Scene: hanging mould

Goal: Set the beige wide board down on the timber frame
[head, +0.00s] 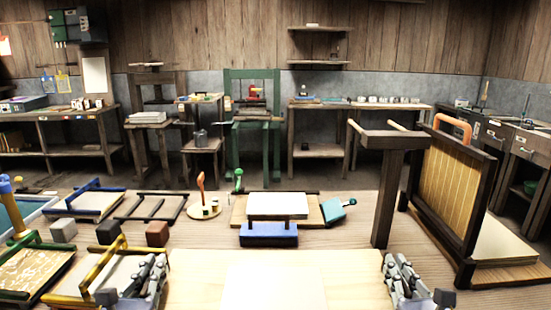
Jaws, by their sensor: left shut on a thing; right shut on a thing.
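The beige wide board (195,275) lies flat across the bottom of the head view, its near part cut off by the lower edge. A paler rectangle (275,285) shows on its middle. My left gripper (154,275) is shut on the board's left edge, and my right gripper (394,273) is shut on its right edge. Which frame is the timber frame is not certain: a dark flat frame (152,207) lies on the table at left, and a dark upright frame (458,200) with a slatted panel stands at right. I cannot tell what is under the board.
A blue block (268,234) with a pale slab (277,206) is beyond the board. A dark post with a crossbar (392,185) stands right of centre. Yellow (95,272) and green (30,270) framed trays and small blocks (158,233) crowd the left.

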